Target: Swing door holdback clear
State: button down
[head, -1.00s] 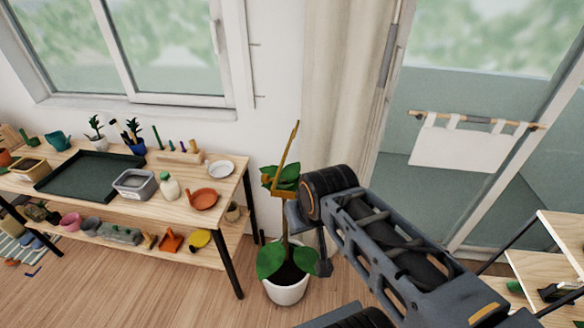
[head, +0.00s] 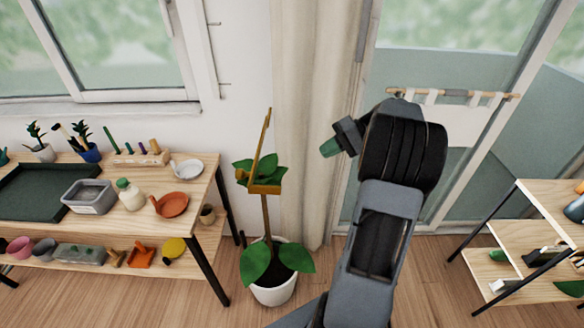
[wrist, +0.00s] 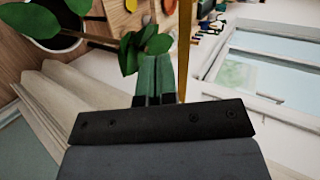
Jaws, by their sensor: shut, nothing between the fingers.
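A slim yellow bar, probably the holdback (head: 262,145), rises at a slight tilt above a potted plant (head: 276,262). Its lower end meets a yellow bracket (head: 265,189) at the plant's stem, among the upper leaves. The bar also stands close beside my fingers in the wrist view (wrist: 185,45); I cannot tell whether they touch. My gripper (head: 330,147) has green fingertips, is shut and empty, and is up to the right of the bar in the head view. Its fingers also show in the wrist view (wrist: 154,75), with leaves beyond them.
A cream curtain (head: 305,120) hangs behind the plant. A glazed door (head: 400,60) is to the right. A wooden potting table (head: 205,185) with pots and a dark tray (head: 40,192) stands left. A small shelf unit (head: 510,262) stands right.

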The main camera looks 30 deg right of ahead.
jog(key=r+p+x, duration=0.1)
jog(key=p+x, duration=0.2)
jog(key=x, duration=0.9)
jog(key=shift+w+a, duration=0.45)
jog(key=shift+a, duration=0.3)
jog(key=shift+r, duration=0.1)
jog(key=shift+t, duration=0.3)
